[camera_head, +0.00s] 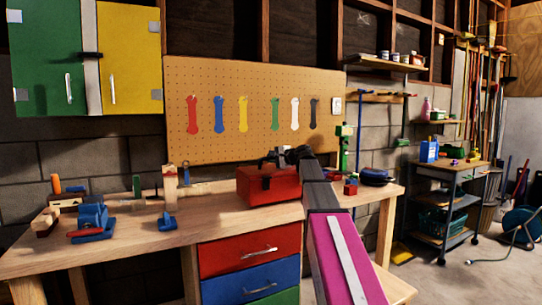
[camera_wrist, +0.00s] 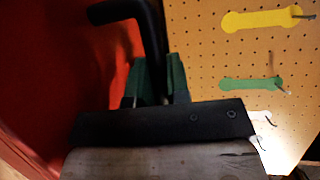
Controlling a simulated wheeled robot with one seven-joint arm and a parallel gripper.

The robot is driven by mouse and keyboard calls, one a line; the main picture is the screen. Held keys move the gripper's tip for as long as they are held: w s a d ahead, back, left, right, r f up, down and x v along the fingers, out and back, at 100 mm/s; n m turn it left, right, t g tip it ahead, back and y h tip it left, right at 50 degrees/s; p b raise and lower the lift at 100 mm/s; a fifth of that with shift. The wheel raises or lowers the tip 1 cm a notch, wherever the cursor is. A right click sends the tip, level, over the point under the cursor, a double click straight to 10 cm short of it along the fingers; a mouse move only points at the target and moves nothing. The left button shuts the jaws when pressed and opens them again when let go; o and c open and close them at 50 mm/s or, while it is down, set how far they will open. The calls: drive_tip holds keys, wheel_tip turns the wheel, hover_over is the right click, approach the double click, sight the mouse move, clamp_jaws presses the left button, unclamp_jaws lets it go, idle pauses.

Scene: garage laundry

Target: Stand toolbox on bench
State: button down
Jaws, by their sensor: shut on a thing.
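The red toolbox (camera_head: 268,186) is on or just above the wooden workbench (camera_head: 130,232), near the middle and in front of the pegboard; contact with the bench top cannot be told. In the wrist view its red side (camera_wrist: 45,80) fills the left. My gripper (camera_head: 285,157) is at the toolbox's top. In the wrist view my green-padded fingers (camera_wrist: 155,82) are shut around the black handle (camera_wrist: 130,12). My arm comes in from the lower right and covers part of the bench.
A blue vise (camera_head: 93,220) and wooden pieces stand on the bench's left. A small red block (camera_head: 351,187) and a dark blue round item (camera_head: 375,177) lie right of the toolbox. The pegboard (camera_head: 250,105) is close behind. Bare bench top lies left of the toolbox.

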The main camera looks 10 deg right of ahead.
drive_tip(key=shift+f, duration=1)
drive_tip(key=c, duration=1.1)
unclamp_jaws()
drive_tip(key=shift+f, duration=0.1)
drive_tip(key=v, duration=1.2)
